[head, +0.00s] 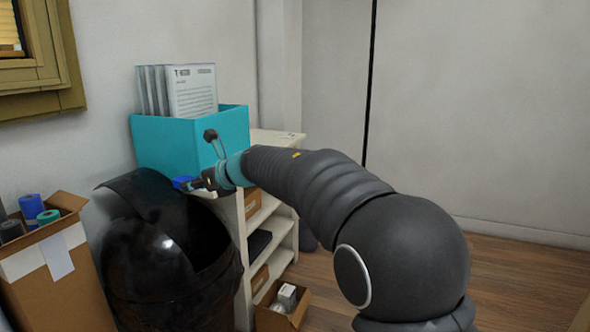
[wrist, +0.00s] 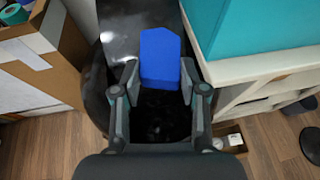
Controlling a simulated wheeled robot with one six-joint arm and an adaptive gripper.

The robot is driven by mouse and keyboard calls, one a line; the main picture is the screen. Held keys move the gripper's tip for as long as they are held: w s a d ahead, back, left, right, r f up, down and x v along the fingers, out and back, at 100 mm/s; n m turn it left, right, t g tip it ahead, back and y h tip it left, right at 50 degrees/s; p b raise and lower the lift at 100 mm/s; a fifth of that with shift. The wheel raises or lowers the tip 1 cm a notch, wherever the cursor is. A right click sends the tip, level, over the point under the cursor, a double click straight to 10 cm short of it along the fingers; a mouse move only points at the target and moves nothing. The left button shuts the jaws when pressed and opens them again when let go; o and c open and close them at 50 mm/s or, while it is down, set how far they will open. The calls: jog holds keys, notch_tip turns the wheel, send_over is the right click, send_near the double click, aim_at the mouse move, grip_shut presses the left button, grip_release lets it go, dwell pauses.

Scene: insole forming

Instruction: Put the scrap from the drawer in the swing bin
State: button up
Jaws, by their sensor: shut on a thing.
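A blue piece of scrap (wrist: 160,57) is held between the fingers of my gripper (wrist: 159,82) in the wrist view. In the head view the blue scrap (head: 183,182) shows small at the tip of my gripper (head: 192,184). The black swing bin (head: 160,265) stands below and to the left, with its curved lid (head: 135,195) tilted up and its mouth open. In the wrist view the bin's dark inside (wrist: 163,120) lies beneath the scrap and fingers. No drawer is clearly visible.
A teal box of papers (head: 185,140) stands on a white shelf unit (head: 240,225) right behind the bin. A cardboard box with rolls (head: 60,280) is left of the bin. A small open box (head: 283,308) sits on the floor. Floor at the right is clear.

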notch_tip(320, 180, down, 5)
jog(key=b, duration=0.4)
jog(key=shift+r, duration=0.1)
jog(key=o, duration=0.8)
jog(key=shift+s, duration=0.1)
jog(key=v, duration=1.2)
